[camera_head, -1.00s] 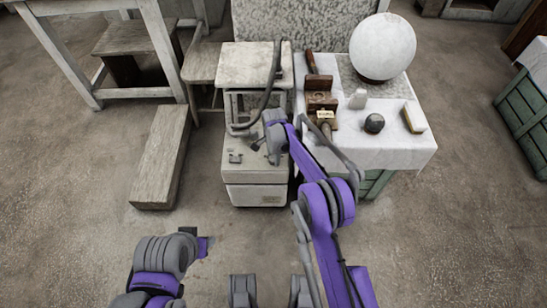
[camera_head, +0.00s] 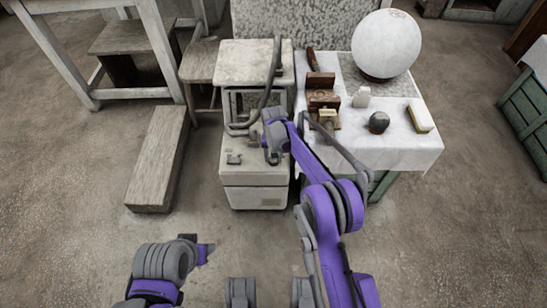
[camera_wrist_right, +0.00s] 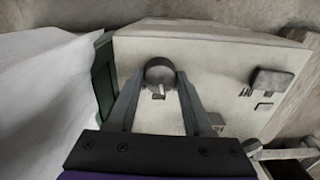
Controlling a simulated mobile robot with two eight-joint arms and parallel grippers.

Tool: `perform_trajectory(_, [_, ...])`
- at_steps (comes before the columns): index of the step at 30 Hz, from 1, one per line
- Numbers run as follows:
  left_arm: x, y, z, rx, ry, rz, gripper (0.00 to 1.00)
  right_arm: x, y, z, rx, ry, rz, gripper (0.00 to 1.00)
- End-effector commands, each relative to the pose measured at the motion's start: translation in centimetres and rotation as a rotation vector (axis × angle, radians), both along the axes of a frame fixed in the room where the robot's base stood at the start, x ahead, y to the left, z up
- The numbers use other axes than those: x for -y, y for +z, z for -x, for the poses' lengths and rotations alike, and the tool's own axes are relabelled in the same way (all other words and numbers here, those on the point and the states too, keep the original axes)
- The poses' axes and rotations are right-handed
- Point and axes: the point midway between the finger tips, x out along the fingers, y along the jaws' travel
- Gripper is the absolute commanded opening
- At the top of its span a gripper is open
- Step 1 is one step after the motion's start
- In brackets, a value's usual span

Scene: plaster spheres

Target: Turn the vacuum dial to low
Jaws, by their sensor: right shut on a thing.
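The vacuum is a pale box-shaped machine (camera_head: 255,198) on the floor in the middle of the head view, with a dark hose (camera_head: 270,85) above it. In the right wrist view its pale panel (camera_wrist_right: 220,60) fills much of the picture. The round grey dial (camera_wrist_right: 160,70) sits on that panel and has a small light pointer mark. My right gripper (camera_wrist_right: 161,76) is shut on the dial, one finger on each side. In the head view my right gripper (camera_head: 273,157) is over the panel and hides the dial.
A cloth-covered table (camera_head: 400,150) stands right of the vacuum, with a large white sphere (camera_head: 386,43), a dark ball (camera_head: 379,122) and a wooden box on it. A long wooden block (camera_head: 158,160) lies on the floor to the left.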

Motion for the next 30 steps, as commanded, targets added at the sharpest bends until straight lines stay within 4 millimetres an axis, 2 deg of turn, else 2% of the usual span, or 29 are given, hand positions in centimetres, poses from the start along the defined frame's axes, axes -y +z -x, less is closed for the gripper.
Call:
perform_trajectory(18, [0.00, -0.57, -0.11, 0.000, 0.000, 0.000, 0.50, -0.02, 0.05, 0.02, 0.000, 0.565, -0.001, 0.00])
perform_trajectory(30, [0.00, -0.64, -0.12, 0.000, 0.000, 0.000, 0.50, -0.01, 0.05, 0.02, 0.000, 0.785, 0.000, 0.00])
